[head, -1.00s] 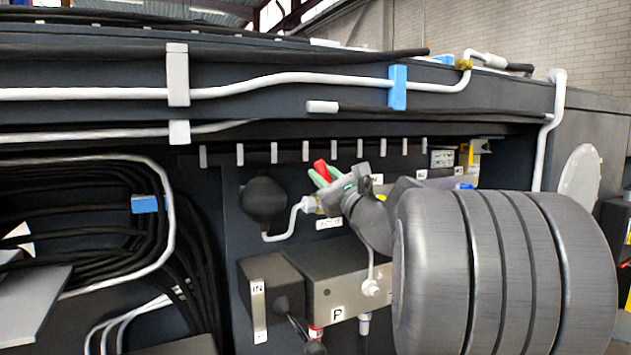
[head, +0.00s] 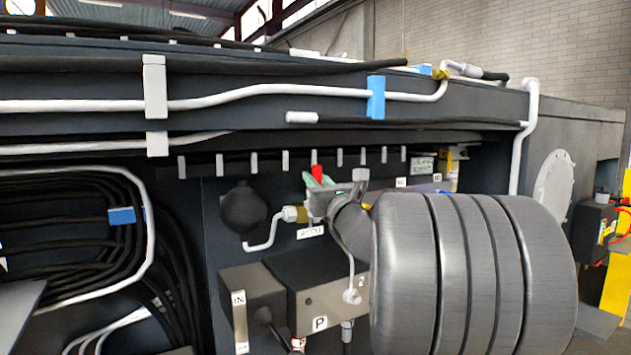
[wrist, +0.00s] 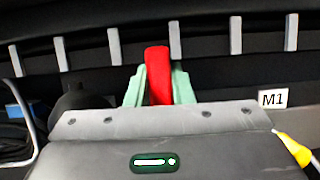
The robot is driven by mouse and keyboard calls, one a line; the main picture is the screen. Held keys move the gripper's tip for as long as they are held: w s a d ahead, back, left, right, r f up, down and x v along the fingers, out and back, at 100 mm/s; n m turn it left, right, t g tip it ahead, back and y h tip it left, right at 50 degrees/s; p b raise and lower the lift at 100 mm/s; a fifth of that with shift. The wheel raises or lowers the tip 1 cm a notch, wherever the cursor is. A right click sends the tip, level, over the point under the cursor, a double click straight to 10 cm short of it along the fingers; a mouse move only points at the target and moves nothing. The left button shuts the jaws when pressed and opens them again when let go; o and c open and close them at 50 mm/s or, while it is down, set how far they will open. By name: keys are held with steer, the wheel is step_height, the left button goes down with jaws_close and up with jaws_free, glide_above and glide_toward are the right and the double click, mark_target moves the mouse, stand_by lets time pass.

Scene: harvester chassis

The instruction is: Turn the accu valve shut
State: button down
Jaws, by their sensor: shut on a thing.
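The accu valve has a red lever handle (head: 317,174) above a brass fitting (head: 291,213), with the ACCU label (head: 311,232) below it. My gripper (head: 318,181) has pale green fingers, one on each side of the red handle, and is shut on it. In the wrist view the red handle (wrist: 158,76) stands between the two green fingers (wrist: 159,88), tilted slightly. My gripper body hides the lower part of the handle and much of the valve in the wrist view. In the head view my wrist covers the valve's right side.
A black round accumulator (head: 244,210) sits left of the valve, joined by a white pipe (head: 263,243). A block marked P (head: 320,322) is below. A row of grey clips (head: 286,161) runs just above. In the wrist view, an M1 label (wrist: 273,99) and a yellow-tipped part (wrist: 293,149) are at right.

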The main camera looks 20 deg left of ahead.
steer(key=shift+f, duration=0.1)
steer(key=c, duration=1.3)
jaws_free()
steer(key=shift+o, duration=0.2)
steer(key=b+v, duration=0.2)
steer(key=v, duration=1.1)
steer(key=shift+s+d+b, duration=0.2)
steer(key=shift+d+b, duration=0.1)
steer(key=shift+d, duration=0.05)
steer(key=shift+a, duration=0.1)
steer(key=p+x, duration=0.2)
steer(key=x, duration=1.1)
steer(key=shift+w+a+p, duration=0.25)
steer(key=shift+a+p, duration=0.05)
steer(key=shift+p, duration=0.05)
steer(key=shift+s+d, duration=0.1)
